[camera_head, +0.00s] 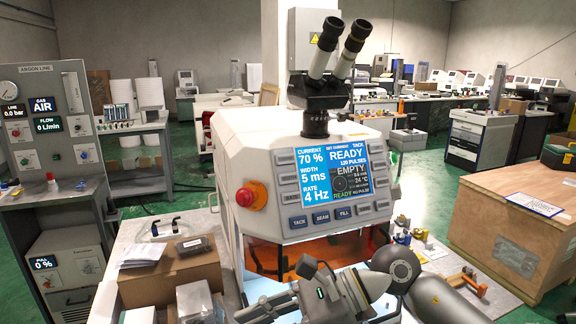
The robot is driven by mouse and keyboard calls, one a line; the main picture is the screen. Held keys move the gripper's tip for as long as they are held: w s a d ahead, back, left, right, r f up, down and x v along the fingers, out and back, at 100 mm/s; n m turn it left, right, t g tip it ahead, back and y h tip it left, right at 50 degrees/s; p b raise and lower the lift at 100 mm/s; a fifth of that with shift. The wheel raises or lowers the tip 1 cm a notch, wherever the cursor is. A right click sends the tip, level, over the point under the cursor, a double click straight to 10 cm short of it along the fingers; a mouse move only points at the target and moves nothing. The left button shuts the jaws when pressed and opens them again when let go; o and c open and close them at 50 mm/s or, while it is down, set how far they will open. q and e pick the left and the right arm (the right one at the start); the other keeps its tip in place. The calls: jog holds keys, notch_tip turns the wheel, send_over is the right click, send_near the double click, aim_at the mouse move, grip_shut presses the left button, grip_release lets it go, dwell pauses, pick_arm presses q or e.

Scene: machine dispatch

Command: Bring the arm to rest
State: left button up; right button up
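My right arm comes in at the bottom right, with its dark and grey links in front of the welding machine (262,150). My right gripper (290,290) is at the bottom centre, before the machine's orange-tinted chamber window (268,258). Its fingers are seen from behind and partly overlap the bright chamber front, so I cannot tell whether they are open or shut, or whether anything is between them. My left gripper does not show in this view. The machine's screen (345,172) reads READY, EMPTY, 70 %, 5 ms and 4 Hz.
A red stop knob (245,195) and binocular eyepieces (327,60) stick out from the machine. A cardboard box (170,278) stands on the bench at left. The argon panel (48,125) is further left. A wooden crate (510,225) stands at right, with green floor between.

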notch_tip(320, 180, up, 9)
jog(key=a+m+t+y, duration=0.2)
jog(key=m+t+y, duration=0.1)
jog(key=m+y, duration=0.5)
jog(key=w+d+r+m+t+h, duration=0.15)
jog(key=w+d+m+t, duration=0.5)
jog(key=m+t, duration=0.85)
jog(key=w+d+f+m+t+h, duration=0.1)
jog(key=w+d+f+m+h, duration=0.1)
jog(key=d+f+m+h, duration=1.85)
jog(key=s+f+m+g, duration=0.7)
jog(key=s+f+m, duration=0.25)
jog(key=f, duration=0.25)
jog(key=s+f+m+g+y, duration=0.1)
jog(key=s+f+m+g, duration=0.4)
jog(key=s, duration=1)
notch_tip(320, 180, down, 28)
jog(key=s+n+g, duration=0.2)
jog(key=n+g, duration=0.1)
jog(key=s+d+f+g, duration=0.1)
jog(key=s+d+f, duration=0.1)
jog(key=s+f, duration=1.5)
jog(key=shift+d, duration=0.4)
